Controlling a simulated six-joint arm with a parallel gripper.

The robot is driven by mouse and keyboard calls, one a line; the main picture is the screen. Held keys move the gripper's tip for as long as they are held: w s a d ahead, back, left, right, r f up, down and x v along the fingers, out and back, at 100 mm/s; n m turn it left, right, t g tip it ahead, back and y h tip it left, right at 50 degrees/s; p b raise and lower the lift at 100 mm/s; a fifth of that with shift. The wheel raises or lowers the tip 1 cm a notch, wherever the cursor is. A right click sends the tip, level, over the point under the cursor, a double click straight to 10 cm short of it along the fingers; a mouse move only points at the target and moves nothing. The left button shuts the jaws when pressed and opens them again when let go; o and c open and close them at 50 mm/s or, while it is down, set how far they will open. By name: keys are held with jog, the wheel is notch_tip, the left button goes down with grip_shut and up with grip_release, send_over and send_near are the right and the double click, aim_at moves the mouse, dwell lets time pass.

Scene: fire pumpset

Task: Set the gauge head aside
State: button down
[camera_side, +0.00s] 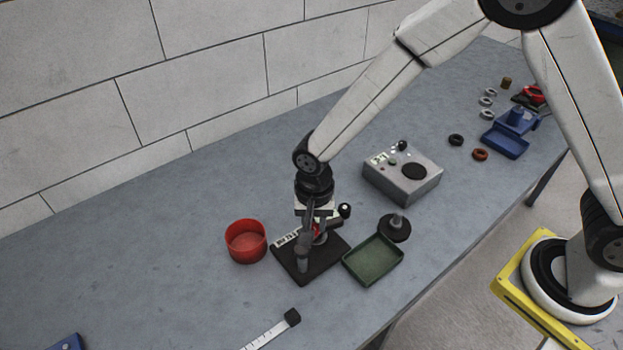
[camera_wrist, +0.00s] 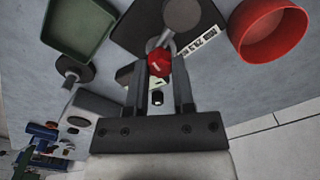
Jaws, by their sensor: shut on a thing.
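My gripper (camera_side: 317,229) points down over a dark base plate (camera_side: 318,262) that carries a grey upright post and a white printed label. In the wrist view my gripper (camera_wrist: 157,72) has its two fingers either side of a small part with a red knob (camera_wrist: 158,62) and a black-tipped piece (camera_wrist: 156,97). I take this part to be the gauge head, and the fingers are shut on it. It is over or on the base plate (camera_wrist: 140,30); I cannot tell whether it touches the post. In the side view the fingers partly hide it.
A red bowl (camera_side: 246,243) stands left of the plate, a green tray (camera_side: 372,262) right. A dark disc with a peg (camera_side: 395,229) and a grey instrument box (camera_side: 402,175) stand farther right. Rings and a blue fixture (camera_side: 505,140) lie far right. The left tabletop is mostly clear.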

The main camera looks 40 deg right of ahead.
jog(key=shift+s+a+m, duration=0.15)
jog(key=shift+s+m, duration=0.6)
jog(key=shift+m, duration=1.4)
jog(key=shift+s+a+m, duration=0.2)
jog(key=shift+s+m, duration=0.5)
jog(key=shift+m, duration=1.4)
jog(key=shift+s+a+m, duration=0.15)
jog(key=shift+s+m, duration=0.6)
jog(key=shift+m, duration=1.4)
jog(key=shift+c, duration=2.3)
grip_release()
jog(key=shift+r, duration=0.1)
notch_tip(320, 180, up, 8)
jog(key=shift+f, duration=0.2)
